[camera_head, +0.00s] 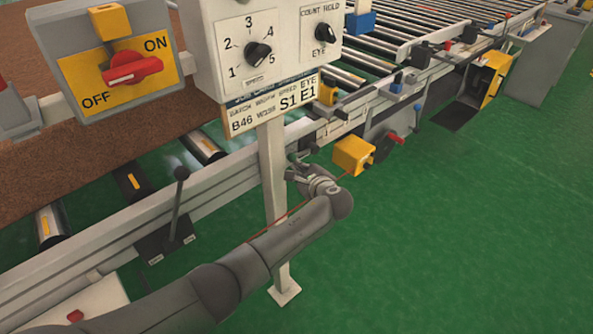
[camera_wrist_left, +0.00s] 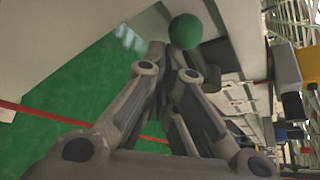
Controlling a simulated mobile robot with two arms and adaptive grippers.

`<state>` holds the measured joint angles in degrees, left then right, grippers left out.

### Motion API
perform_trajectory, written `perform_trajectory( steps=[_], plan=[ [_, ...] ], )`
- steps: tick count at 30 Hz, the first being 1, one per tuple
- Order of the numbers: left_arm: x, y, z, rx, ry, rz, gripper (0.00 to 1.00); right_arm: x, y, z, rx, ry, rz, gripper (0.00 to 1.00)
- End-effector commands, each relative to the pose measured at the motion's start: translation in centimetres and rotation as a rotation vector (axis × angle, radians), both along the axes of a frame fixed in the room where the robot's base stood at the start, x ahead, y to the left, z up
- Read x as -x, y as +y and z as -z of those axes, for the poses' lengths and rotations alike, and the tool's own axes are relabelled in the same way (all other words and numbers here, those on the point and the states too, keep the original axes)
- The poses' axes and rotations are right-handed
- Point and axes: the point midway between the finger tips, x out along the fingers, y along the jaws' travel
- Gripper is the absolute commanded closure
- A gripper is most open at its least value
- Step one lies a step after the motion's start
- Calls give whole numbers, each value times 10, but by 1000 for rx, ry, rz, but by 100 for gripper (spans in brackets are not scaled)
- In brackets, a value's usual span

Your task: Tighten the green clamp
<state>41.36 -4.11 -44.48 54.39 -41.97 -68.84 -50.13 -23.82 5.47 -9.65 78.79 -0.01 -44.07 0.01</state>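The green round knob of the clamp (camera_wrist_left: 185,31) shows in the left wrist view, just at the tips of my left gripper (camera_wrist_left: 168,52). The two fingers are drawn close together there, with only a narrow gap. I cannot tell whether the knob's stem is between them or the tips are only beside it. My right gripper is not in view.
A yellow box (camera_head: 353,155) is on the rail just right of the gripper. A control panel (camera_head: 262,50) on a white post (camera_head: 273,180) stands left of it. A black-knobbed lever (camera_head: 178,205) is further left. A red lever (camera_head: 396,138) is further right. The green floor (camera_head: 470,250) is clear.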

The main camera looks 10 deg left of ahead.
Motion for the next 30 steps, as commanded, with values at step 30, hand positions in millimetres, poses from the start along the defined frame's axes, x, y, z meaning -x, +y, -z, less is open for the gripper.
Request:
perform_trajectory(
  steps=[30],
  plan=[
    [51, -30, -23, 0, -1, -2, 100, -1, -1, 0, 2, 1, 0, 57]
  ],
)
